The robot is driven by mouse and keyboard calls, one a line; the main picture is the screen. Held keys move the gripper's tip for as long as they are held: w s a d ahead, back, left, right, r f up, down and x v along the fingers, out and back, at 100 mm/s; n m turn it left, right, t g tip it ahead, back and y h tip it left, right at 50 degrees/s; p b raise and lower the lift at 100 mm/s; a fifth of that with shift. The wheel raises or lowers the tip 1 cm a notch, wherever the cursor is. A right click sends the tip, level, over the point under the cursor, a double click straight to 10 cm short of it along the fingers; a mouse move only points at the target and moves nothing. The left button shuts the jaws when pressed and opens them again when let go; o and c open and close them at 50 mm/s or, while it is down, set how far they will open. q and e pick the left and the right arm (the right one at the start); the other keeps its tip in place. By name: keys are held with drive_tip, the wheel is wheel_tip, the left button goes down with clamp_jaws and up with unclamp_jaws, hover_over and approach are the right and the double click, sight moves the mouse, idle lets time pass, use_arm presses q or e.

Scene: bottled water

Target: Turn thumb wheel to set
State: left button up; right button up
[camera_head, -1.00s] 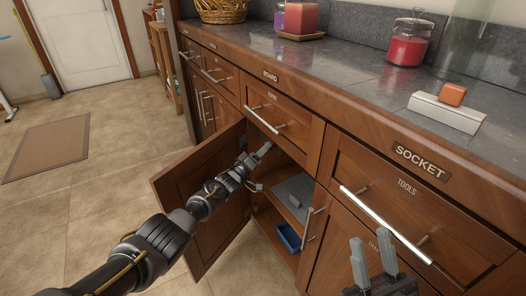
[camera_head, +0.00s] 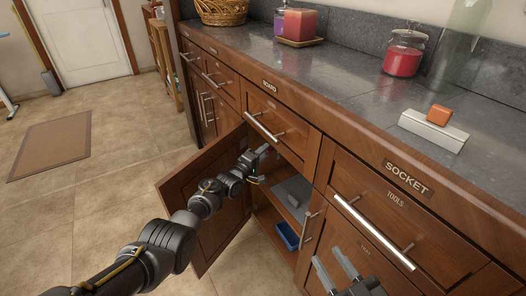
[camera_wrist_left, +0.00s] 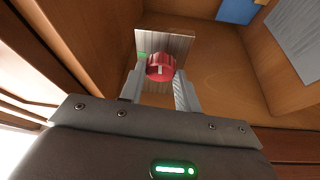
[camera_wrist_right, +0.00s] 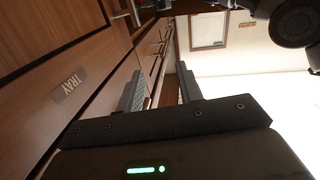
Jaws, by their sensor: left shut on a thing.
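The red thumb wheel (camera_wrist_left: 160,66) is on a pale metal plate (camera_wrist_left: 178,42) inside the open cabinet in the left wrist view. A green mark (camera_wrist_left: 142,55) is on the plate beside the wheel. My left gripper (camera_wrist_left: 159,82) is shut on the wheel, one finger on each side. In the head view, my left gripper (camera_head: 262,153) reaches into the top of the cabinet opening, and the wheel is mostly hidden there. My right gripper (camera_head: 329,257) is open and empty in front of the cabinet fronts; it also shows in the right wrist view (camera_wrist_right: 160,78).
The cabinet door (camera_head: 203,205) stands open under my left arm. A grey item (camera_head: 293,190) and a blue tray (camera_head: 287,236) are inside. Long drawer handles (camera_head: 373,232) stick out near my right gripper. A red jar (camera_head: 403,60) and an orange block (camera_head: 439,114) are on the counter.

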use_arm(q)
drive_tip(key=shift+n, duration=0.3)
use_arm(e)
drive_tip(key=shift+w+d+f+g+h, duration=0.1)
drive_tip(key=shift+d+f+g+h, duration=0.25)
drive_tip(key=shift+f, duration=0.35)
use_arm(q)
drive_tip(key=o, duration=1)
drive_tip(key=shift+c, duration=0.2)
